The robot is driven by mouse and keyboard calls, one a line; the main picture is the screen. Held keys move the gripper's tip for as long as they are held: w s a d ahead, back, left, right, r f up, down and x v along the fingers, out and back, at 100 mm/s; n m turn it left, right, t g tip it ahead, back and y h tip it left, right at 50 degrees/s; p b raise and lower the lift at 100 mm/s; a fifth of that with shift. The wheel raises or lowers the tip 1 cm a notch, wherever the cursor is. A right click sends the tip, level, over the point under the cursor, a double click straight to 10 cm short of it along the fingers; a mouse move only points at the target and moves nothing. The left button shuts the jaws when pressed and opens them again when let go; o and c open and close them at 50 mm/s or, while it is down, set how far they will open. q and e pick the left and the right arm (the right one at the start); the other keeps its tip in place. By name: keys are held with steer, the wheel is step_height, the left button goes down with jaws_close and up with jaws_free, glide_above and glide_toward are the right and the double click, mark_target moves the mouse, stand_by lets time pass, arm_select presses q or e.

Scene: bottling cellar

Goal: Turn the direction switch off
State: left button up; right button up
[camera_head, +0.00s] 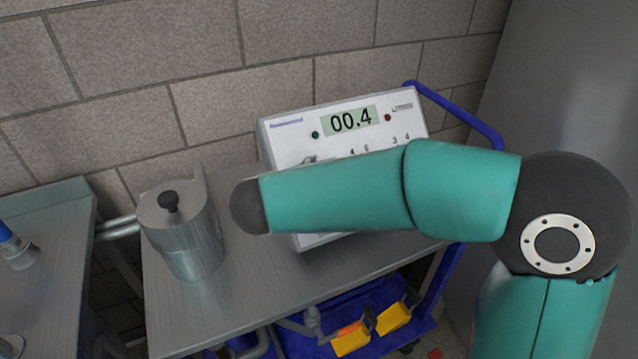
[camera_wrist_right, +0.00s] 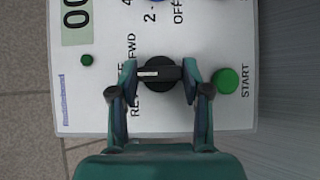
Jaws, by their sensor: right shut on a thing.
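The control box (camera_head: 282,143) stands tilted on a steel cart top, its display reading 00.4. The direction switch (camera_wrist_right: 160,73) is a black rotary knob, seen in the right wrist view. Its white pointer mark lies toward the left of that picture, between the FWD and REV labels, at a middle label mostly covered by a finger. My right gripper (camera_wrist_right: 159,77) is shut on the knob, one finger on each side. In the head view my right forearm covers the switch and most of that gripper. My left gripper is out of view.
A green START button (camera_wrist_right: 229,79) sits close beside the right finger. A lidded steel pot (camera_head: 184,236) stands on the cart top (camera_head: 250,285), left of the box. Yellow containers (camera_head: 352,340) lie on the blue lower shelf. A brick wall is behind.

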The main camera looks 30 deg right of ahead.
steer(key=shift+a+f, duration=0.1)
steer(key=shift+f, duration=0.05)
steer(key=o, duration=1.2)
steer(key=shift+c, duration=0.2)
steer(key=v, duration=1.2)
steer(key=shift+s, duration=0.1)
